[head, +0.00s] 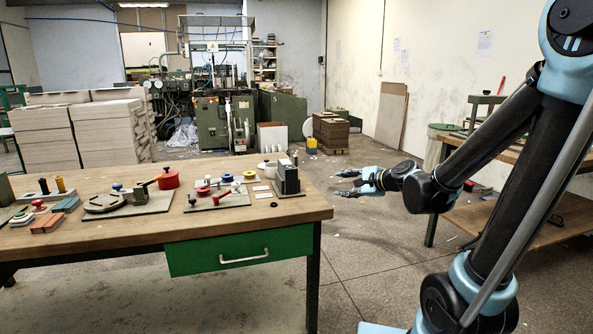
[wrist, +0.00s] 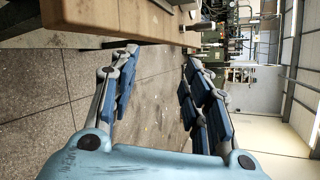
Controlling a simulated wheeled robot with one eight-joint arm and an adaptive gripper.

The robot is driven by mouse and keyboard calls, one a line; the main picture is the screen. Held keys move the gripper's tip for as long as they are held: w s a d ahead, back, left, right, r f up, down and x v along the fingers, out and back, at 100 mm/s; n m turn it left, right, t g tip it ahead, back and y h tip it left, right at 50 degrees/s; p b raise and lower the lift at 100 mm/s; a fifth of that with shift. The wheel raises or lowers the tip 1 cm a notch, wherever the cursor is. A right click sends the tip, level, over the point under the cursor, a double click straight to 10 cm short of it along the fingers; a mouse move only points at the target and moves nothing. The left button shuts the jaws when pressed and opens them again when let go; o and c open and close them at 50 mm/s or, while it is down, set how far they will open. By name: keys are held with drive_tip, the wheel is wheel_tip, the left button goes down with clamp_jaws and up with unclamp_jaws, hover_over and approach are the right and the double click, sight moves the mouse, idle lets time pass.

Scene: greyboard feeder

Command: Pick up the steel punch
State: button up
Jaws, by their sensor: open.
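I cannot single out the steel punch for certain among the small items on the workbench (head: 120,242) in the head view. A dark upright metal fixture (head: 287,180) stands near the bench's right end. A pale block with dark and yellow pegs (head: 46,190) stands at the left. My gripper (head: 342,183) is open and empty in the air, to the right of the bench and apart from it. In the wrist view its spread fingers (wrist: 158,72) have only floor between them.
A red pot (head: 168,178) and boards with coloured knobs (head: 220,197) crowd the bench's back half. Its front strip is mostly clear. A green drawer (head: 205,256) is below. Another table (head: 520,215) stands at right. Stacked greyboard (head: 105,135) and a green machine are behind.

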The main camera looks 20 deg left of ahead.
drive_tip(key=w+a+r+m+t+y, duration=0.2)
drive_tip(key=w+a+m, duration=0.2)
drive_tip(key=a+m, duration=0.1)
drive_tip(key=m+t, duration=0.2)
drive_tip(key=m, duration=0.7)
approach(297, 163)
drive_tip(key=shift+m+t, duration=0.3)
drive_tip(key=x, duration=1.1)
drive_tip(key=shift+a+f, duration=0.2)
drive_tip(key=shift+f, duration=0.1)
clamp_jaws()
